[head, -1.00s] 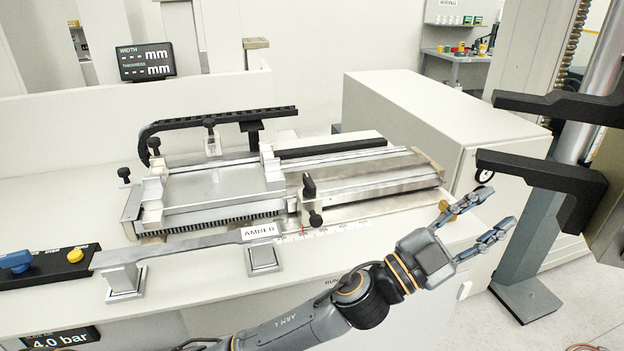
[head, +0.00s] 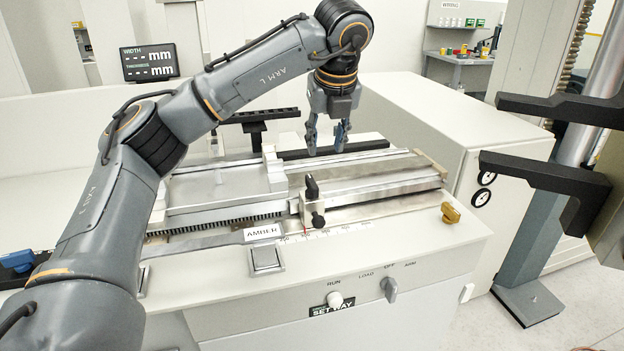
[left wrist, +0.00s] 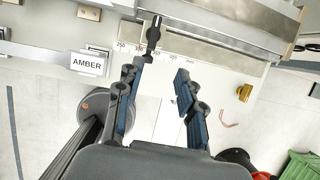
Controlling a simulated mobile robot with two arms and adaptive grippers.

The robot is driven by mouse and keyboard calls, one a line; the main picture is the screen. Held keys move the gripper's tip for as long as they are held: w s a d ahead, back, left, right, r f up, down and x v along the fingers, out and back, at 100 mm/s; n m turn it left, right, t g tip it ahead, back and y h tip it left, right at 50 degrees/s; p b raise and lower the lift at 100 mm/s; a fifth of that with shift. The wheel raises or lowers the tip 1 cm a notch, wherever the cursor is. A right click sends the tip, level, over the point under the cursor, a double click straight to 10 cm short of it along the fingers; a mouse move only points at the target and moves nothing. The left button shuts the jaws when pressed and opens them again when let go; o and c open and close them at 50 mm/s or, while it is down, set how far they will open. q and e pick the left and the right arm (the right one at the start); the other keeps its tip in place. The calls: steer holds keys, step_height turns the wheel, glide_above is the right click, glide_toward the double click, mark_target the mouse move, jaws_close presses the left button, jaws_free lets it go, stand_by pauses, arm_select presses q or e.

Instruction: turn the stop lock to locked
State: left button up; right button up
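The stop (head: 309,207) is a small grey block with a black upright lever (head: 311,187) and a black knob (head: 318,220) on its front. It sits on the rail at the front of the slide, by the scale. No label on it shows which way is locked. My left gripper (head: 325,152) points down above the slide bed, behind the stop in the head view. It is open and empty. In the left wrist view, its spread fingers (left wrist: 162,70) show below the black lever (left wrist: 155,35), apart from it. My right gripper is not in view.
A yellow knob (head: 450,212) stands at the bench's right front corner. RUN/LOAD/OFF switches (head: 389,288) are on the front. Black jaw-like arms (head: 545,173) jut in at right.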

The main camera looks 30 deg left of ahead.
mark_target(312, 181)
arm_select(q)
steer(key=shift+n, duration=0.3)
steer(key=x, duration=0.4)
steer(key=a+p+x, duration=0.1)
steer(key=x, duration=0.8)
steer(key=shift+s+a+p, duration=0.1)
steer(key=shift+a+p, duration=0.25)
steer(key=shift+a, duration=0.1)
jaws_close()
